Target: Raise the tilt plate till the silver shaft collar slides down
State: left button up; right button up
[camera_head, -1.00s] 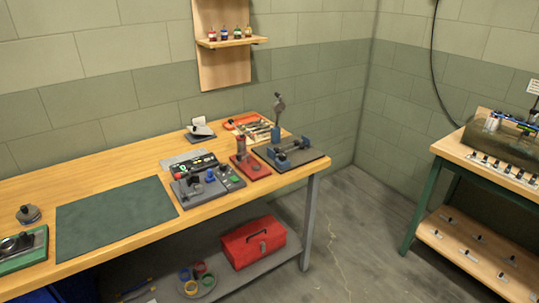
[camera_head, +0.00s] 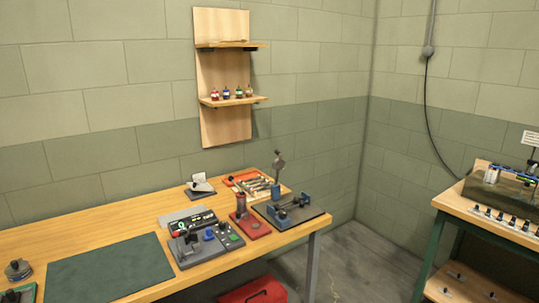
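Neither of my grippers is in view. I cannot make out a silver shaft collar for certain at this size. A small dark grey sloped device (camera_head: 200,189) with a pale top stands at the back of the wooden bench; it may be the tilt plate, but I cannot tell. A grey control panel (camera_head: 205,245) with knobs and buttons sits in front of it, near the bench's front edge. A blue and dark fixture on a flat base (camera_head: 289,211) stands at the bench's right end.
The wooden bench (camera_head: 125,220) carries a dark green mat (camera_head: 108,268), a red-based stand (camera_head: 250,227) and an orange tool tray (camera_head: 245,181). A red toolbox (camera_head: 254,292) is below. Wall shelves (camera_head: 225,100) hold small bottles. A second bench with a tank (camera_head: 510,192) stands right, across open floor.

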aim_at(205, 186)
jog(key=i+l, duration=0.2)
jog(key=i, duration=0.25)
jog(key=i+l, duration=0.25)
jog(key=i, duration=0.25)
jog(key=i+l, duration=0.2)
jog(key=i, duration=0.25)
jog(key=i+l+u, duration=0.1)
jog(key=i, duration=0.4)
jog(key=l, duration=0.1)
